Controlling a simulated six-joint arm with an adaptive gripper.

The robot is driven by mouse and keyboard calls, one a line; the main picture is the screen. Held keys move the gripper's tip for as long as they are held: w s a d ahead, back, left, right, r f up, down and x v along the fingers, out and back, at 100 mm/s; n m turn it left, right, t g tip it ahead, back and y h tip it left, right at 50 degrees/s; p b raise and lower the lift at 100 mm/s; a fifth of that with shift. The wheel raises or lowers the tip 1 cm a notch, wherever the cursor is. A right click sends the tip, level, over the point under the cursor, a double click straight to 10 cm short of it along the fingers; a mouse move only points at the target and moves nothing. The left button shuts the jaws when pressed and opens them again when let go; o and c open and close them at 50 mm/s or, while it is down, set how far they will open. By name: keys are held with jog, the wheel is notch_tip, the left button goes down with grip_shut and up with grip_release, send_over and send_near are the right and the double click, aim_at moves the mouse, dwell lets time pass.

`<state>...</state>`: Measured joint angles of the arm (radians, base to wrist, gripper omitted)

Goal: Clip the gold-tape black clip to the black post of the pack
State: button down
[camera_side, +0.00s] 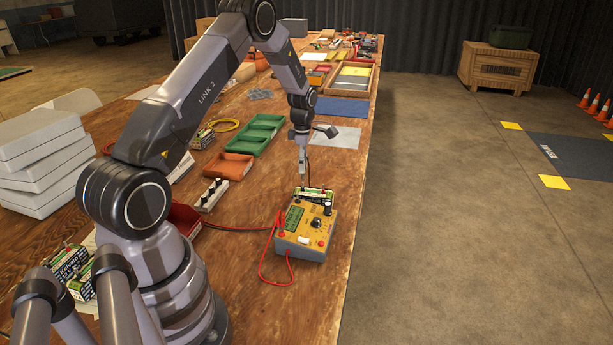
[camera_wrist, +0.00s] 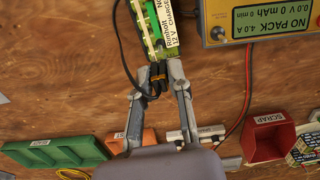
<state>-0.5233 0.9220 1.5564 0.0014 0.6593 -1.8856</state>
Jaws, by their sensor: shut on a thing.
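My gripper (camera_wrist: 157,82) is shut on the black clip (camera_wrist: 156,74), which shows between the fingertips in the wrist view with a black lead running off it. The gold tape is too small to make out for sure. The green and white pack (camera_wrist: 163,28) lies just beyond the fingertips; I cannot tell if the clip touches it. In the side view, my gripper (camera_side: 303,180) points down at the pack (camera_side: 315,194), behind the yellow charger (camera_side: 304,235). I cannot make out the black post clearly.
The charger (camera_wrist: 226,32) is close right of the pack in the wrist view; its display reads NO PACK. A red lead (camera_side: 262,265) loops beside it. A red scrap bin (camera_wrist: 267,140), green tray (camera_wrist: 55,152) and orange tray (camera_side: 228,166) stand nearby. The table's right edge is close.

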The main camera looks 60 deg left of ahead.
jog(key=shift+f, duration=1.35)
jog(key=shift+f, duration=0.2)
dwell(0.7)
jog(key=c, duration=1)
grip_release()
jog(key=shift+o, duration=1.1)
jog(key=shift+r, duration=3.75)
